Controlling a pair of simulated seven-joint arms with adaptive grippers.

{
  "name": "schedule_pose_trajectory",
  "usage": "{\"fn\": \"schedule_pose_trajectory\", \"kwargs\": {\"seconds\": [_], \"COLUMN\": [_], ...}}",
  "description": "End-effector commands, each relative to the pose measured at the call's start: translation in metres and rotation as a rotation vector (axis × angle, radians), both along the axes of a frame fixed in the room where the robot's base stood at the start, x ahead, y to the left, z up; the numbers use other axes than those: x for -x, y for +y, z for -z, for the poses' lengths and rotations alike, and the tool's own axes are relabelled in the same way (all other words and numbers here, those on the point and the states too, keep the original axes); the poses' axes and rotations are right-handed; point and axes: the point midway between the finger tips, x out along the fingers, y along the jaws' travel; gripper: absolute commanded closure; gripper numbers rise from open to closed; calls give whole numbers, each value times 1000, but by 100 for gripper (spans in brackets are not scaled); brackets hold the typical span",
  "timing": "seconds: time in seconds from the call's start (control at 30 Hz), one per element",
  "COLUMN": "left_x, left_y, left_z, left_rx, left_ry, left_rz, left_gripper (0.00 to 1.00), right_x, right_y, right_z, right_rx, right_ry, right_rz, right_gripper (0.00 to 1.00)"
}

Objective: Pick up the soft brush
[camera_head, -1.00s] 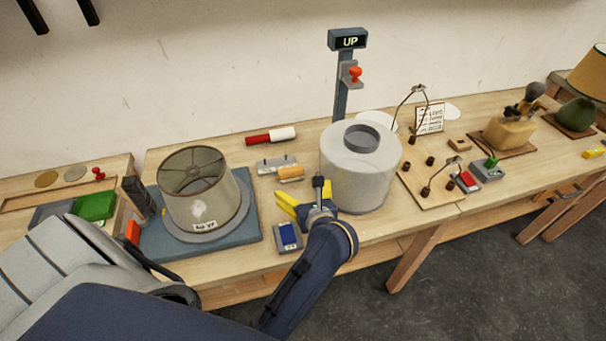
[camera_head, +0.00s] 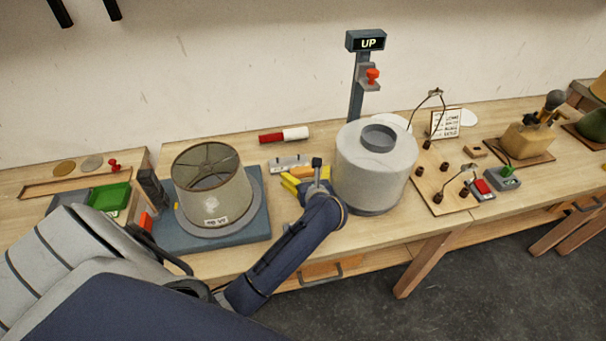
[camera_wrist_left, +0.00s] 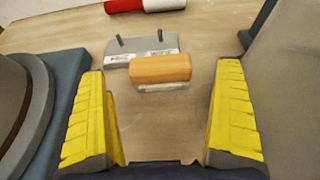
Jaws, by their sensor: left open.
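The soft brush looks to be the block with an orange wooden handle and a pale bristle edge (camera_wrist_left: 160,69). In the left wrist view it lies in front of a grey metal rack with two pegs (camera_wrist_left: 142,46). In the head view the brush is mostly hidden behind my left gripper (camera_head: 293,181). My left gripper is open and empty, its yellow fingers pointing toward the brush. In the left wrist view the brush is ahead of the gap between the fingers (camera_wrist_left: 160,120), apart from both. My right gripper is not in view.
A lampshade (camera_head: 212,185) on a blue base stands left of the gripper. A big grey cylinder (camera_head: 375,172) stands close on the right. A red and white tube (camera_head: 284,135) lies behind the rack. A post with an UP sign (camera_head: 366,42) rises at the back.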

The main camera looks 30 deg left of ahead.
Motion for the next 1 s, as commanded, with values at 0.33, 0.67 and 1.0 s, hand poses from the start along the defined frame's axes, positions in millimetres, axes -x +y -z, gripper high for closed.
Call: {"fn": "schedule_pose_trajectory", "kwargs": {"seconds": [0.33, 0.67, 1.0], "left_x": [-25, -28, -28], "left_y": [26, 29, 29], "left_z": [15, 17, 17], "left_rx": [-3, 0, 0], "left_ry": [0, 0, 0], "left_rz": [0, 0, 0], "left_gripper": [0, 0, 36], "right_x": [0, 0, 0], "right_y": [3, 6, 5], "right_z": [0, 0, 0], "right_rx": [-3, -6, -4], "right_ry": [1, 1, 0], "right_rz": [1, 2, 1], "right_gripper": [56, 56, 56]}}
